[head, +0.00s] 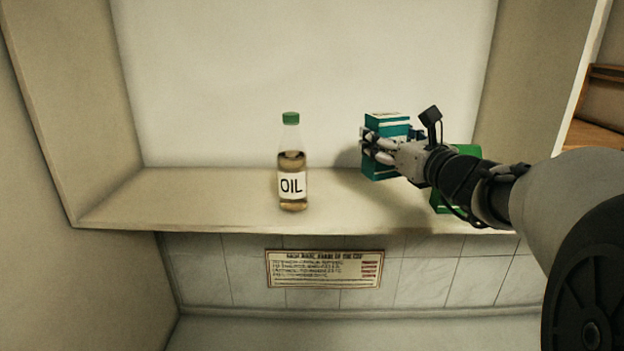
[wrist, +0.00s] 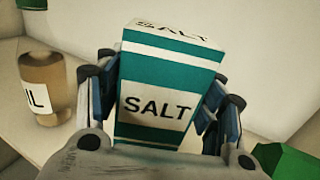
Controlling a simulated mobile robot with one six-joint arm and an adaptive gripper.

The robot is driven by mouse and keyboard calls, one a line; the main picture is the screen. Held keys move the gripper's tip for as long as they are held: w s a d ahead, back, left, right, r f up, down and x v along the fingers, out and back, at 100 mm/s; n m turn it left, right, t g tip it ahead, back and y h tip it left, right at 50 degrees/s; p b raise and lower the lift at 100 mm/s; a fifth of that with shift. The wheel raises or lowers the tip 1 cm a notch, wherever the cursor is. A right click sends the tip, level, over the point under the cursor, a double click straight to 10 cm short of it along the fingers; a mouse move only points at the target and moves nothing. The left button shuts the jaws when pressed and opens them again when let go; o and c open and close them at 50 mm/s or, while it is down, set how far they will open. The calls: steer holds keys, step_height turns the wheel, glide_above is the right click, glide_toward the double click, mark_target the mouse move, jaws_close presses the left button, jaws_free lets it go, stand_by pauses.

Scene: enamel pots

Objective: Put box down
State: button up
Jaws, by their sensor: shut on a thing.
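A teal and white box labelled SALT (wrist: 160,90) stands upright between the fingers of my gripper (wrist: 158,100). In the head view the same box (head: 386,148) is at the right part of the shelf. My gripper (head: 378,148) is shut on it from the right side. The box's lower end is at or just above the shelf surface; I cannot tell whether it touches. The box's lower part is hidden by my gripper in the wrist view.
The shelf (head: 225,205) is a pale niche with side walls. An oil bottle (head: 292,170) with a green cap stands left of the box, with free room between. A green object (head: 466,153) is partly hidden behind my arm. A sign (head: 325,268) hangs below the shelf edge.

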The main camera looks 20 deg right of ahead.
mark_target(383, 176)
steer(key=f, duration=0.2)
steer(key=shift+s+f, duration=0.35)
steer(key=shift+s, duration=0.05)
steer(key=shift+w+f, duration=0.15)
steer(key=shift+f, duration=0.55)
steer(key=shift+f+b, duration=0.35)
steer(key=shift+f, duration=1.45)
steer(key=shift+f, duration=0.2)
steer(key=o, duration=1.3)
